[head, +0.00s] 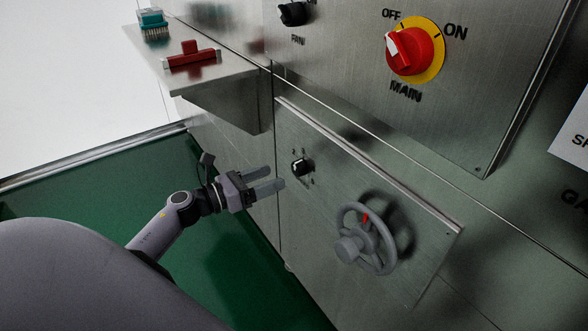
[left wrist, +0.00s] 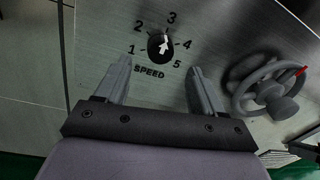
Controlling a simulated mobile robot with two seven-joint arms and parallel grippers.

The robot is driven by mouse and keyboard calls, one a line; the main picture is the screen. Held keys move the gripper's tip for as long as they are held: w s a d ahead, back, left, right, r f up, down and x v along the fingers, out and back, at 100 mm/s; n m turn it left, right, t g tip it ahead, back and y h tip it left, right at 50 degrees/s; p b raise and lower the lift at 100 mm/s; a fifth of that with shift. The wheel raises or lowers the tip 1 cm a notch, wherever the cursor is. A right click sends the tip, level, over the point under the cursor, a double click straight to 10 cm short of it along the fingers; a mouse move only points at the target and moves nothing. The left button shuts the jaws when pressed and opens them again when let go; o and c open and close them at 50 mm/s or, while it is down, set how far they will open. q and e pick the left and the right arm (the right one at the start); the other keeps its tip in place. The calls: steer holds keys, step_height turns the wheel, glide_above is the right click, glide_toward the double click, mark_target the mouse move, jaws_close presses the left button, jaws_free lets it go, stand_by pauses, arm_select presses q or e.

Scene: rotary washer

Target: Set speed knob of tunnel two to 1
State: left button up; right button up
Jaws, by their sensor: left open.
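The speed knob (head: 301,167) is a small black dial with a white pointer on the lower metal panel. In the left wrist view the knob (left wrist: 160,47) has marks 1 to 5 around it and the word SPEED below. Its white arrow points up and slightly right, near 3. No tunnel number shows beside it. My left gripper (head: 275,179) is open and empty, just left of and below the knob, apart from it. In the left wrist view its fingers (left wrist: 158,75) stand on either side below the knob. My right gripper is not in view.
A grey handwheel (head: 367,238) with a red mark sticks out right of the knob. Above are a red MAIN switch (head: 414,50) on yellow and a black FAN knob (head: 292,13). A metal shelf (head: 222,83) holds a red-handled tool (head: 191,56) and a teal brush (head: 152,22).

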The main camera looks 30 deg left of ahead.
mark_target(295, 169)
arm_select(q)
steer(key=shift+x, duration=3.15)
steer(key=c, duration=1.1)
